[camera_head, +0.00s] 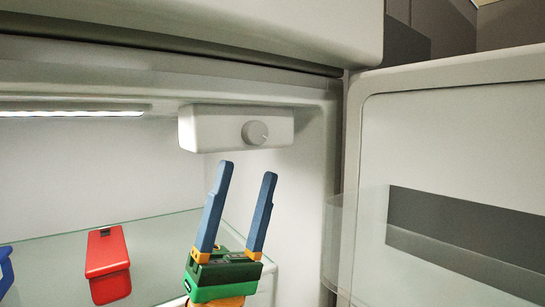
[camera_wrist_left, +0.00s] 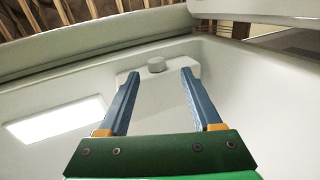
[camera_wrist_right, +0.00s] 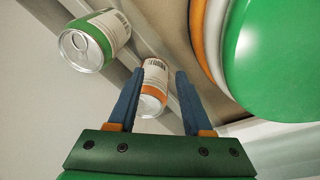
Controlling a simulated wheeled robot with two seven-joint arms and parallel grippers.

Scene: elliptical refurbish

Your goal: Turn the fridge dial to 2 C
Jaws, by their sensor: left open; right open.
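The round grey fridge dial (camera_head: 255,132) sits on the front of a white control box (camera_head: 205,130) at the upper right inside the fridge. A small mark shows on the dial, but its numbers cannot be read. My left gripper (camera_head: 246,170) is open and empty, pointing up, below the dial. In the left wrist view the dial (camera_wrist_left: 156,64) shows beyond the gap between the open fingers (camera_wrist_left: 158,72), apart from them. My right gripper (camera_wrist_right: 156,72) shows only in its own wrist view; it is open, with an orange-banded can (camera_wrist_right: 154,88) seen beyond its fingers.
A red container (camera_head: 107,265) and a partly seen blue one (camera_head: 6,270) stand on the glass shelf (camera_head: 160,262). The open fridge door (camera_head: 450,130) is at the right. A green-banded can (camera_wrist_right: 94,42) and a large green round shape (camera_wrist_right: 275,60) show in the right wrist view.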

